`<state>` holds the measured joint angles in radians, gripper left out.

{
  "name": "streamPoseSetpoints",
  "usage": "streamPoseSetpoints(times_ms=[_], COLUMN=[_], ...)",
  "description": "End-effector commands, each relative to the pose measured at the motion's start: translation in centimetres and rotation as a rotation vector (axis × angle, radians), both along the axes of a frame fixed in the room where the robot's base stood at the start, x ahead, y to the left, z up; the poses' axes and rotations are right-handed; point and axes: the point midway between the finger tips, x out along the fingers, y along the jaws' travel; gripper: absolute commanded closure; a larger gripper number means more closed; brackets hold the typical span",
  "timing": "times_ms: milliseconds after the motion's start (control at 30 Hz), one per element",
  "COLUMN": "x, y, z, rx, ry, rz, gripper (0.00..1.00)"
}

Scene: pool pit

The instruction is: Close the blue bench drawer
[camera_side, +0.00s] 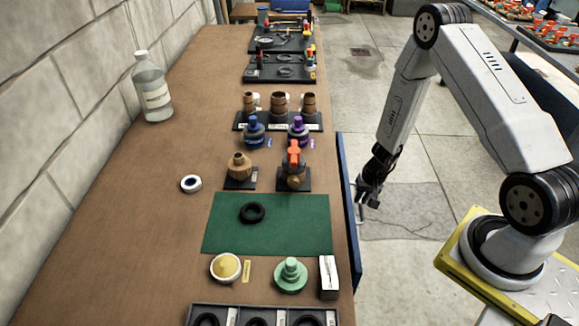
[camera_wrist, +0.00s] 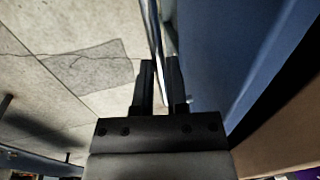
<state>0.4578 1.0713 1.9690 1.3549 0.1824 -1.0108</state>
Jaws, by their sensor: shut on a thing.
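The blue bench drawer (camera_side: 347,200) shows in the side view as a long blue front along the right edge of the brown bench. In the wrist view its blue face (camera_wrist: 225,50) fills the upper right. A thin metal handle bar (camera_wrist: 155,40) runs along that face. My gripper (camera_side: 365,198) is beside the drawer front, low at the bench's right side. In the wrist view my gripper (camera_wrist: 160,68) has its two fingers on either side of the handle bar, shut on it. The inside of the drawer is not visible.
The brown bench top (camera_side: 120,230) carries a green mat (camera_side: 300,235) with a black ring (camera_side: 252,213), several fittings on black stands and a clear bottle (camera_side: 152,88). A stone wall borders the left. Open concrete floor (camera_side: 410,215) lies right of the drawer.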

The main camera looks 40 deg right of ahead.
Motion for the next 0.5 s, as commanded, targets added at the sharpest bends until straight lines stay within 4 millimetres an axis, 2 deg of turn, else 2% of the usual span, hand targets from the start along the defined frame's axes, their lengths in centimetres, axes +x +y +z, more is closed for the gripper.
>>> streamPoseSetpoints(times_ms=[333,367,400,467,500], x=[0.4,0.41,0.4,0.38,0.37], y=[0.16,0.15,0.15,0.16,0.18], z=[0.09,0.09,0.08,0.07,0.06], rx=[-0.003,-0.003,-0.003,-0.003,-0.003], ry=[-0.003,-0.003,-0.003,-0.003,-0.003], rz=[-0.002,-0.002,-0.002,-0.002,-0.002], gripper=[1.0,0.8,0.67,0.48,0.47])
